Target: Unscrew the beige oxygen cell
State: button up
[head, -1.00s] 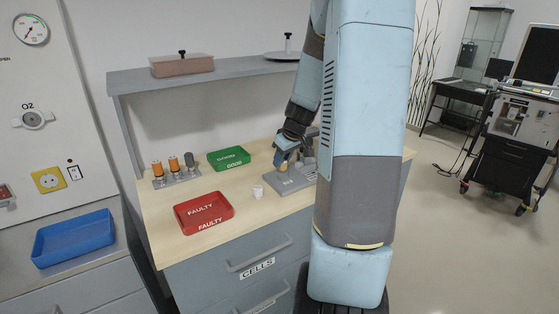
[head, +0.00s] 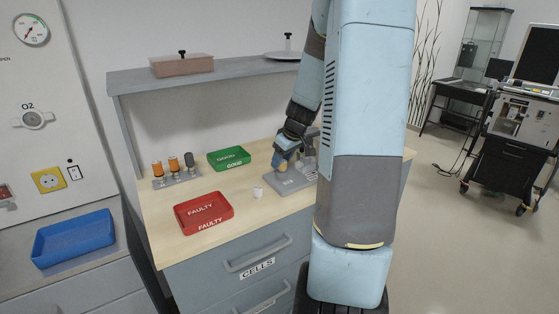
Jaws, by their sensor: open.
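The beige oxygen cell (head: 283,168) sits low on a grey block-like fixture (head: 291,183) on the wooden worktop. It is small and partly covered by my gripper. My gripper (head: 282,160) is open and comes down from above at the cell, with its fingers around or just beside it. I cannot tell whether the fingers touch the cell. My arm hides the right part of the fixture.
A red FAULTY tray (head: 182,222) and a green GOOD tray (head: 212,166) lie to the left, both empty. A grey rack (head: 177,181) holds orange and grey cells. A small white cup (head: 258,192) stands beside the fixture. A shelf (head: 230,70) runs above.

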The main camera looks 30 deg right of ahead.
jog(key=m+h, duration=0.1)
jog(key=m, duration=0.2)
jog(key=shift+a+m, duration=0.1)
jog(key=shift+m, duration=0.2)
jog(key=shift+m+h, duration=1.1)
jog(key=shift+m, duration=1.4)
jog(key=shift+m, duration=0.4)
jog(key=shift+m+g+h, duration=0.6)
jog(key=shift+m, duration=1.2)
jog(key=m+g, duration=0.1)
jog(key=m, duration=0.1)
jog(key=m+h, duration=0.1)
jog(key=m, duration=0.2)
jog(key=shift+g, duration=0.4)
